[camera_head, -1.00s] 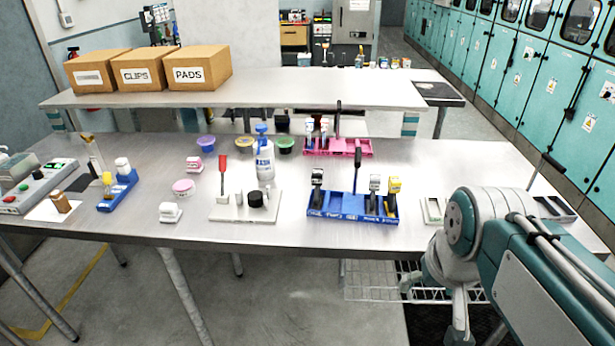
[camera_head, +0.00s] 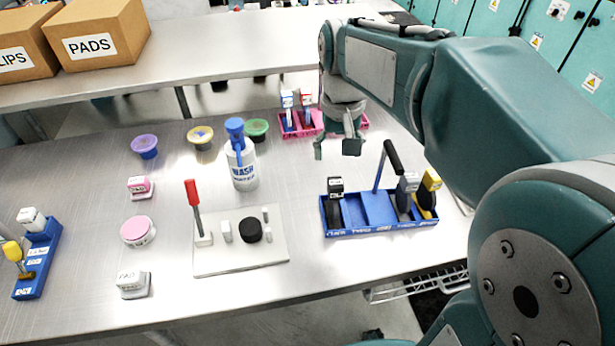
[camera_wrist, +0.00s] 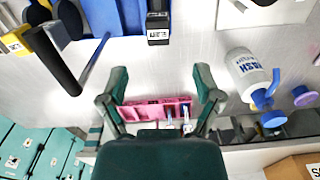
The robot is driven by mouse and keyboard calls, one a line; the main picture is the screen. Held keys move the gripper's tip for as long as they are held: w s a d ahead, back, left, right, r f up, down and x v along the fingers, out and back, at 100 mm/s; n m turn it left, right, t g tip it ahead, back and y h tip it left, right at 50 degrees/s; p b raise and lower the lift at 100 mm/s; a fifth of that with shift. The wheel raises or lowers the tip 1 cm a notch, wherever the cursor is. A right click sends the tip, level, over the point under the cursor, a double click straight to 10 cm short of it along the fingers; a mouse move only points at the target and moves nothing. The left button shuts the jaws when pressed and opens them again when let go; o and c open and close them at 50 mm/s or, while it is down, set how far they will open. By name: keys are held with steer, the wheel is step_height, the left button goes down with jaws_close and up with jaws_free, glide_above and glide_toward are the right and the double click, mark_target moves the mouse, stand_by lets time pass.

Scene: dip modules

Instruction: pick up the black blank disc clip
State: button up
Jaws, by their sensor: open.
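A black clip (camera_head: 336,202) with a small pale label stands upright in the left end of the blue caddy (camera_head: 380,231). It also shows in the wrist view (camera_wrist: 158,24), at the top centre; its label is too small to read. My gripper (camera_head: 336,149) is open and empty above the table, behind the blue caddy and apart from the clip. In the wrist view my gripper (camera_wrist: 161,76) shows its two fingers spread, with the black clip beyond them.
The caddy's tall black handle (camera_head: 392,158) rises beside a grey clip (camera_head: 406,193) and a yellow clip (camera_head: 428,190). A pink caddy (camera_head: 304,124) stands behind, near my gripper. A wash bottle (camera_head: 241,166) and a white board (camera_head: 240,259) with a black round piece stand left.

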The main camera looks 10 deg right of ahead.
mark_target(335, 182)
steer(key=shift+w+a, duration=0.2)
steer(key=shift+w, duration=0.2)
steer(key=shift+w+f, duration=0.1)
steer(key=shift+f, duration=0.2)
steer(key=f, duration=0.2)
steer(key=d+f, duration=0.1)
steer(key=f, duration=0.1)
steer(key=shift+d+f, duration=0.1)
steer(key=shift+f, duration=0.3)
steer(key=f, duration=0.3)
steer(key=s+a+f, duration=0.1)
steer(key=f, duration=0.1)
steer(key=shift+w+d+f, duration=0.1)
steer(key=shift+d+f, duration=0.05)
steer(key=shift+f, duration=0.1)
steer(key=shift+d, duration=0.2)
steer(key=c, duration=0.8)
steer(key=shift+a, duration=0.1)
jaws_close()
steer(key=shift+a, duration=0.1)
